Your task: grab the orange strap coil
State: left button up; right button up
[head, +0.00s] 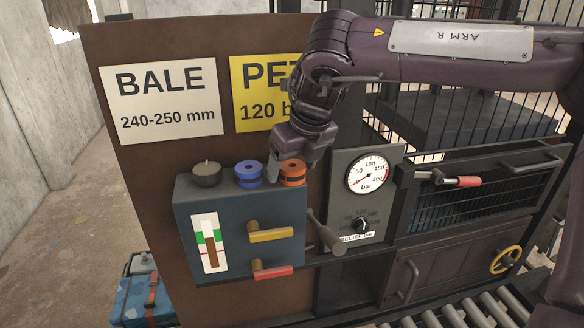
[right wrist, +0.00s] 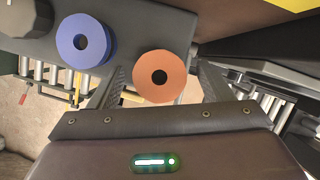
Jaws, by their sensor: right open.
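The orange strap coil (head: 293,170) sits on top of the blue-grey control box (head: 190,222), at its right end. My right gripper (head: 290,165) is just above it, reaching down from the upper right. In the right wrist view the orange coil (right wrist: 160,77) lies between the two spread fingers, and my right gripper (right wrist: 165,85) is open. A gap shows between the coil and each finger. The head view does not clearly show the finger tips around the coil. My left gripper is not in view.
Yellow (head: 270,235) and red (head: 272,271) handles stick out of the box front. A pressure gauge (head: 367,173) is to the right.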

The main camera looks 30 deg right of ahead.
jog(key=shift+s, duration=0.1)
jog(key=shift+c, duration=0.3)
jog(key=c, duration=0.9)
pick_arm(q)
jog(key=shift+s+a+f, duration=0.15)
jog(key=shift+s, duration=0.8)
pick_arm(e)
jog(key=shift+c, duration=0.8)
